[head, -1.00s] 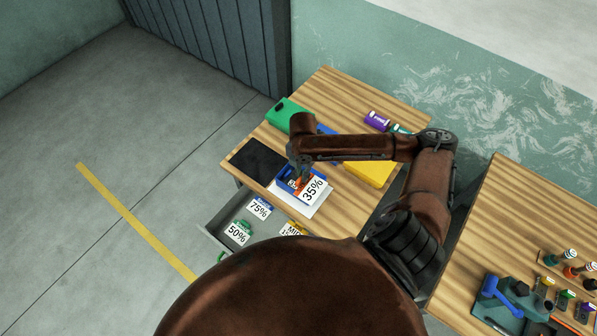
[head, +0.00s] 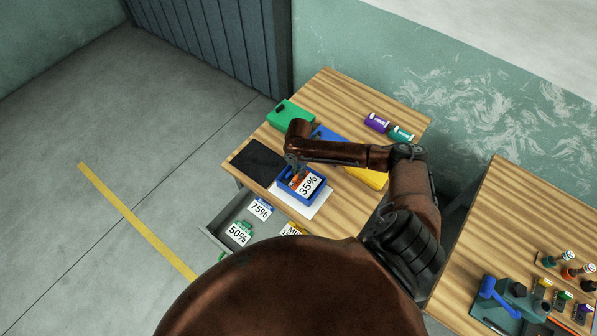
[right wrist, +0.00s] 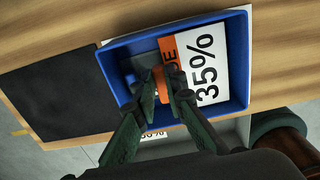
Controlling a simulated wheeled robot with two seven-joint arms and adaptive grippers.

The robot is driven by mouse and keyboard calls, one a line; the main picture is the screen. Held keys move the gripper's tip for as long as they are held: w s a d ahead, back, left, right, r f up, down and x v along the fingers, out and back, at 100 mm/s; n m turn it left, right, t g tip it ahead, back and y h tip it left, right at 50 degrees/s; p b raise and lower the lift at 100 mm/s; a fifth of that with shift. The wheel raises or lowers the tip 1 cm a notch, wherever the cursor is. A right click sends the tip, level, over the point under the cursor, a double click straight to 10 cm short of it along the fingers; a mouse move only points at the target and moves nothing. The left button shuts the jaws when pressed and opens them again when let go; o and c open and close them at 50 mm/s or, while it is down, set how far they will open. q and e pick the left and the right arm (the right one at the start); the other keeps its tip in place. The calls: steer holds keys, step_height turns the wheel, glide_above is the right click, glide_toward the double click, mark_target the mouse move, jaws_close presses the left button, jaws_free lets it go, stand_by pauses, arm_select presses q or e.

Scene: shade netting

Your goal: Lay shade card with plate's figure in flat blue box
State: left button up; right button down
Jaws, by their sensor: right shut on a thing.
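The shade card (head: 308,185) is white with a large "35%" and an orange end strip. It also shows in the right wrist view (right wrist: 209,62). My right gripper (right wrist: 168,87) is shut on an orange tab on the card, inside the outline of the flat blue box (right wrist: 243,90). In the head view my right gripper (head: 297,174) is over the box (head: 314,200). The card is level with the box and within its walls; whether it touches the floor is unclear. I see no plate with a readable figure. My left gripper is not in view.
An open drawer (head: 214,233) below holds cards marked 75% (head: 260,209) and 50% (head: 238,234), plus a partly hidden one. A black pad (head: 257,160), green case (head: 290,114), yellow item (head: 370,177) and purple (head: 377,121) and teal rolls (head: 400,134) lie on the table.

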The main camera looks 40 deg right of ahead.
steer(key=shift+f, duration=0.55)
steer(key=c, duration=2)
jaws_free()
step_height(320, 180, up, 13)
steer(key=shift+r+b, duration=0.15)
steer(key=shift+b, duration=0.35)
